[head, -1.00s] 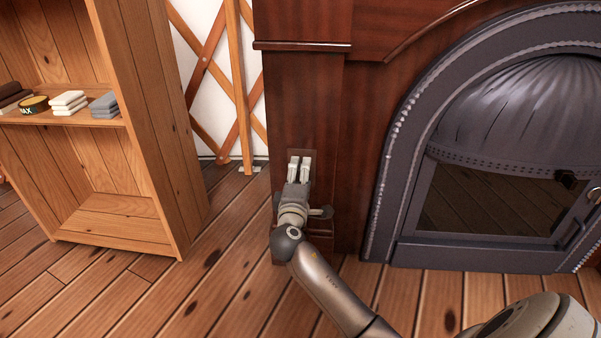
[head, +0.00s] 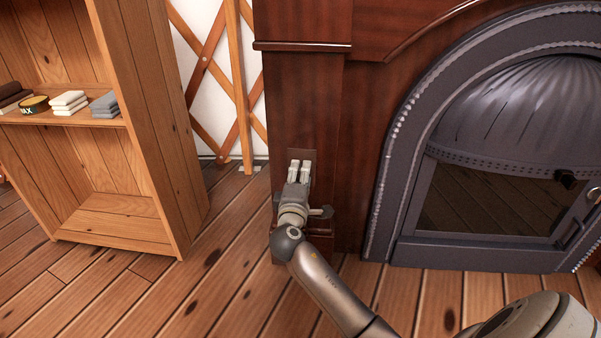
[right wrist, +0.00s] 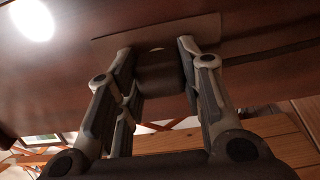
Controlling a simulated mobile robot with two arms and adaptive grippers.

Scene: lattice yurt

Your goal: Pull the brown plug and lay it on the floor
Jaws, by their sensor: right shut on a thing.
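My right gripper (head: 299,170) is at the dark wooden fireplace surround, in front of a brown wall plate (head: 303,154). In the right wrist view its two fingers (right wrist: 160,70) are shut on the brown plug (right wrist: 163,76), a dark block between the fingertips. The plate (right wrist: 112,45) also shows there, directly behind the plug. I cannot tell whether the plug still sits in the plate or is slightly off it. In the head view the plug is hidden by the gripper. My left gripper is not in view.
The plank floor (head: 225,240) is clear between the wooden shelf (head: 160,130) on the left and the fireplace surround (head: 305,95). A dark metal stove (head: 410,190) stands at the right. The shelf holds a tin (head: 35,104) and folded cloths (head: 69,102).

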